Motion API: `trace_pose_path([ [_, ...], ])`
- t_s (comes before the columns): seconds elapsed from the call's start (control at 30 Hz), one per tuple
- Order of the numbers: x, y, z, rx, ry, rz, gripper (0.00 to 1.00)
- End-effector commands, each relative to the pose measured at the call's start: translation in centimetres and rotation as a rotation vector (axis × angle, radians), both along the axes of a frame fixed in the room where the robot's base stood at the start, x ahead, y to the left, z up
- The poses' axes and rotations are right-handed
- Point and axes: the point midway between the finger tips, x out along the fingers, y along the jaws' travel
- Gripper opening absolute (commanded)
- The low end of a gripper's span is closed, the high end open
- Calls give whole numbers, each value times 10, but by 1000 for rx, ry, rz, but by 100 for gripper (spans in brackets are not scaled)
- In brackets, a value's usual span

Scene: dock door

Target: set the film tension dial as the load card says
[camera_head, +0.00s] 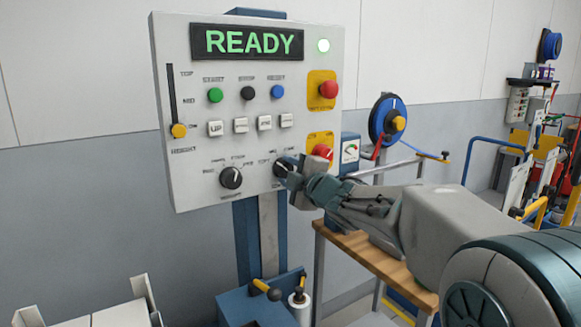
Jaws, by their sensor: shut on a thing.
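The control panel (260,110) is a white upright box with a green READY display (247,42) at its top. A dark dial (231,178) with a white pointer mark sits at the lower left of the panel, with small labels around it too small to read. A second dark dial (281,167) sits to its right, partly hidden by my gripper. My gripper (289,178) is shut on this right dial, with my arm reaching in from the right. Which dial is the film tension dial cannot be read. I cannot make out a load card.
A yellow height slider (179,131) is at the panel's left edge. Green, black and blue buttons and white keys fill the middle. Two red knobs on yellow plates, the upper one (328,89) clear, are at the right. A wooden bench (366,250) stands under my arm.

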Motion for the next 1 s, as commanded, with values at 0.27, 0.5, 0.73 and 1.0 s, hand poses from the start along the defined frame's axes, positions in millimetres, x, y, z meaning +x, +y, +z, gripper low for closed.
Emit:
trace_pose_path([
  [0.27, 0, 0, 5, 220, 146, 0, 15],
  [0.5, 0, 0, 5, 411, 275, 0, 15],
  [0.73, 0, 0, 6, 591, 394, 1, 15],
  [1.0, 1, 0, 5, 770, 514, 1, 15],
])
